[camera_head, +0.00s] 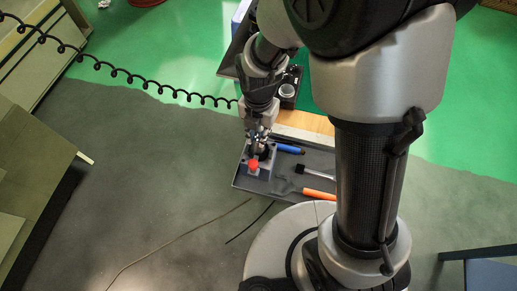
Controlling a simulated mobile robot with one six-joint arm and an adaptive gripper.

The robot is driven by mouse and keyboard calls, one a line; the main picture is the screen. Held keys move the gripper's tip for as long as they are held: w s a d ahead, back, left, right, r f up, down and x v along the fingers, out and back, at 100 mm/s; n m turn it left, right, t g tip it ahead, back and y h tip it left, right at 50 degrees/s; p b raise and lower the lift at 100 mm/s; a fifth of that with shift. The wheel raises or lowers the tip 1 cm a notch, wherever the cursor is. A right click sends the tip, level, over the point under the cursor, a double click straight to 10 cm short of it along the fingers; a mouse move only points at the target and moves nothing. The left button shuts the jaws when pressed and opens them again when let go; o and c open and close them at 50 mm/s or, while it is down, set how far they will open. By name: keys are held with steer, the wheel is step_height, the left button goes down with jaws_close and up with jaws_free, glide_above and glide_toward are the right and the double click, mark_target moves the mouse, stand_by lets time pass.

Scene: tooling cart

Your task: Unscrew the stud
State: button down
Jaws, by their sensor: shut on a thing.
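My gripper (257,134) points down over the dark tray on the cart and is shut on a small part at the block, which I take to be the stud. The stud itself is mostly hidden by the fingers and too small to make out. A grey block (265,172) sits under and in front of the fingers at the tray's left side. A red knob or cap (253,164) shows at the block's front left, just beside the gripper.
A dark fixture (289,88) stands behind. A coiled black cable (150,84) hangs to the left.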

steer(key=shift+n, duration=1)
steer(key=c, duration=1.4)
jaws_free()
steer(key=shift+c, duration=0.2)
